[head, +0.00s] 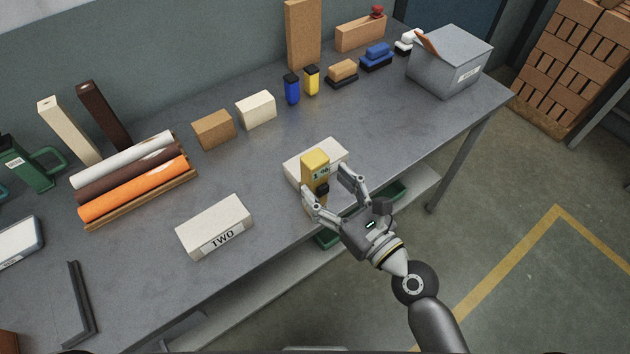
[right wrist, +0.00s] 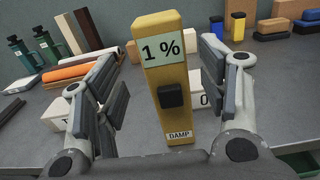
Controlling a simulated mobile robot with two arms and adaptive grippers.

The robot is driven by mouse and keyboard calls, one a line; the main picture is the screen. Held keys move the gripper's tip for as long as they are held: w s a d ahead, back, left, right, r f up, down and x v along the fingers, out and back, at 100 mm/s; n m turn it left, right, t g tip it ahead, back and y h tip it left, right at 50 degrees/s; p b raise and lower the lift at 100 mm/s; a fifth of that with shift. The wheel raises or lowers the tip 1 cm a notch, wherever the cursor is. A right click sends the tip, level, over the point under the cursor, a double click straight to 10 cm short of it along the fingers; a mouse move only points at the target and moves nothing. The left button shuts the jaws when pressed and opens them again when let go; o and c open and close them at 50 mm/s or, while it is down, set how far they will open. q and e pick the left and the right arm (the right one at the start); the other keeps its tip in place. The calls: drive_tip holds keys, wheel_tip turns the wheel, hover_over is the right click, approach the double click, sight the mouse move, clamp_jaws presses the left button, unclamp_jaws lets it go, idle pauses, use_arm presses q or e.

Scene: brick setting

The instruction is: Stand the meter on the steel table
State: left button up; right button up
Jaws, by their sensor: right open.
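The meter (head: 315,163) is a yellow upright block with a "1 %" display, a dark button and a "DAMP" label. It also shows in the right wrist view (right wrist: 167,75). It is near the front edge of the steel table (head: 375,125), in front of a pale block (head: 334,148). My right gripper (head: 332,185) is open, with one finger on each side of the meter. In the right wrist view, gaps show between the meter and both fingers. The meter's bottom is partly hidden, so its contact with the table is unclear. My left gripper is not in view.
A pale block marked "TWO" (head: 214,227) lies to the left. Coloured rolls (head: 135,180), several bricks and blue and yellow bottles stand farther back. A grey box (head: 450,62) is at the far right. The table middle has free room.

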sight(321, 175)
drive_tip(key=shift+w+a+r, duration=0.15)
drive_tip(key=shift+w+r, duration=0.05)
drive_tip(key=shift+w, duration=0.15)
drive_tip(key=p+x, duration=0.1)
drive_tip(key=x, duration=0.2)
drive_tip(key=shift+w+r, duration=0.1)
drive_tip(key=shift+w, duration=0.25)
drive_tip(key=shift+w+a, duration=0.35)
drive_tip(key=c, duration=1.4)
drive_tip(key=shift+d, duration=0.1)
clamp_jaws()
drive_tip(key=shift+r+p, duration=0.1)
drive_tip(key=shift+p, duration=0.2)
